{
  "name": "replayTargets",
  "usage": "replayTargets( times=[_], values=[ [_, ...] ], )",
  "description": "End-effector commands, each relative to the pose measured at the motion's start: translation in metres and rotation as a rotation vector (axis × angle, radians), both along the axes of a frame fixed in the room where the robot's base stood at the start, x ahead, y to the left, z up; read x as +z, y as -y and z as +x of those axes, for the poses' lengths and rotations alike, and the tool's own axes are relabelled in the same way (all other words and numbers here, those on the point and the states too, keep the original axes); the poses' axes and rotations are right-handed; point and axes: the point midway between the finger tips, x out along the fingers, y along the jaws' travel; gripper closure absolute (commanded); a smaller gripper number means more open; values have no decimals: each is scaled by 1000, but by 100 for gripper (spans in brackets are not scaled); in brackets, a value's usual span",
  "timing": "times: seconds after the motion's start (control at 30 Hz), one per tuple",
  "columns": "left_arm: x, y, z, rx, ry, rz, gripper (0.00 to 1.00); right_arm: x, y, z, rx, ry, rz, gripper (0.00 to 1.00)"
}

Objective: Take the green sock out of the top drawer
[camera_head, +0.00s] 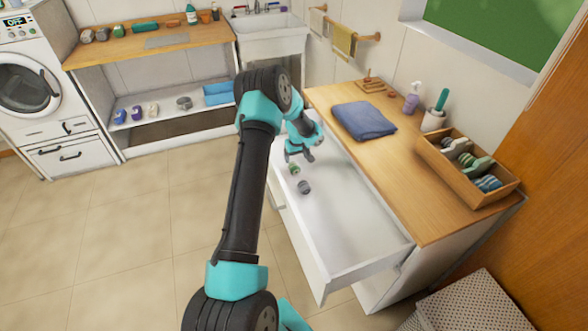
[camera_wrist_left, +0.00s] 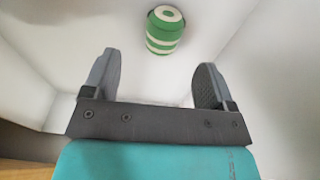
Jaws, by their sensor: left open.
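The green sock (camera_head: 294,169), rolled up with white stripes, lies in the open white top drawer (camera_head: 345,222), near its far left end. In the left wrist view the green sock (camera_wrist_left: 166,30) is on the drawer floor, beyond and between my fingertips. My left gripper (camera_head: 299,156) hangs over the far end of the drawer, just beside the sock. In the left wrist view my left gripper (camera_wrist_left: 160,82) is open with nothing between its fingers. A dark grey rolled sock (camera_head: 304,187) lies close to the green one. My right gripper is not seen.
The wooden countertop (camera_head: 424,217) beside the drawer holds a folded blue towel (camera_head: 364,120), a lotion bottle (camera_head: 412,97) and a wooden tray (camera_head: 511,195) of rolled items. A patterned box (camera_head: 473,305) stands at the bottom right. The near part of the drawer is empty.

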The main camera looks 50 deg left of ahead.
Motion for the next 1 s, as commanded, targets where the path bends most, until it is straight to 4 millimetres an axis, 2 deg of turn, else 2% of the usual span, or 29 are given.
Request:
replayTargets(
  times=[0.03, 0.2, 0.67, 1.0],
  values=[
    [-10, 0, 0, 1, -3, -2, 21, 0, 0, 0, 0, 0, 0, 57],
    [-27, -3, 1, 0, 0, 0, 21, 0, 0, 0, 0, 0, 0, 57],
    [-34, -5, 1, 1, 0, -1, 21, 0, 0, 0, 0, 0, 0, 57],
    [-74, -14, 0, 0, 0, 0, 21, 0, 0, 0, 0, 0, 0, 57]
  ],
)
